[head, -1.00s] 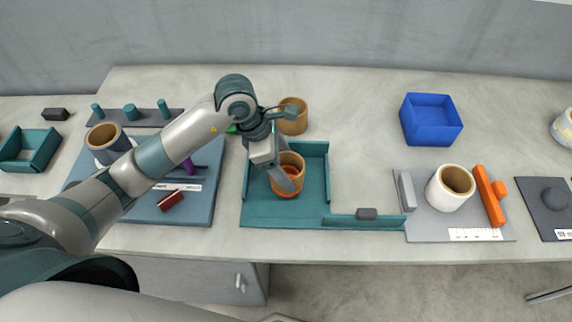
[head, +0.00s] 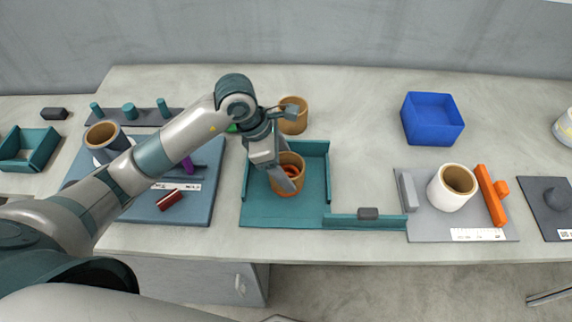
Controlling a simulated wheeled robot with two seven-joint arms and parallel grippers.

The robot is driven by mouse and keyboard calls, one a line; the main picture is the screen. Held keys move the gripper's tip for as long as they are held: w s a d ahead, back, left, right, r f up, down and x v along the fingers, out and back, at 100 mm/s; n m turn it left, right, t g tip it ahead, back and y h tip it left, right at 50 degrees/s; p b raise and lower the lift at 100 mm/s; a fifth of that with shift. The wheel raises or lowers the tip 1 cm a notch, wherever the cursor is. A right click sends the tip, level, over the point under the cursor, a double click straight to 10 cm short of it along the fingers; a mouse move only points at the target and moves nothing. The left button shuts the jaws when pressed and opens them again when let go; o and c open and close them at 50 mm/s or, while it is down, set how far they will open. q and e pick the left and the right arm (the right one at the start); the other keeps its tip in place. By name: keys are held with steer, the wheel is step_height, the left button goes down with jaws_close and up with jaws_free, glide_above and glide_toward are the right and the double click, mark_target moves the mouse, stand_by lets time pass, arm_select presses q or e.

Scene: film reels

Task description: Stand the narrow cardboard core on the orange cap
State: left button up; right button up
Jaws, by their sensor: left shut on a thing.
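A brown cardboard core (head: 279,179) stands about upright in the teal tray. My left gripper (head: 288,172) is shut on its wall from above, with one finger in front of the core. The orange cap (head: 286,193) shows as a rim at the core's foot, and orange also shows inside its opening. The core appears to be on the cap, but the gripper hides part of both and I cannot tell whether it is fully seated. Another brown core (head: 295,122) stands behind the tray. My right gripper is not in view.
The teal tray (head: 258,213) has raised walls at the back and sides. To its right are a grey mat (head: 425,222) with a white-sided core (head: 446,192) and orange bar (head: 490,195), and a blue bin (head: 432,137). A blue board (head: 190,212) lies left. The back middle of the table is clear.

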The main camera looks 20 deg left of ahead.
arm_select(q)
steer(key=shift+f+b, duration=0.3)
steer(key=o, duration=0.8)
steer(key=shift+c, duration=0.2)
steer(key=shift+r, duration=0.1)
steer(key=p+v, duration=0.4)
steer(key=v, duration=0.6)
steer(key=shift+a+r+p, duration=0.15)
steer(key=shift+r+p, duration=0.25)
stand_by(0.6)
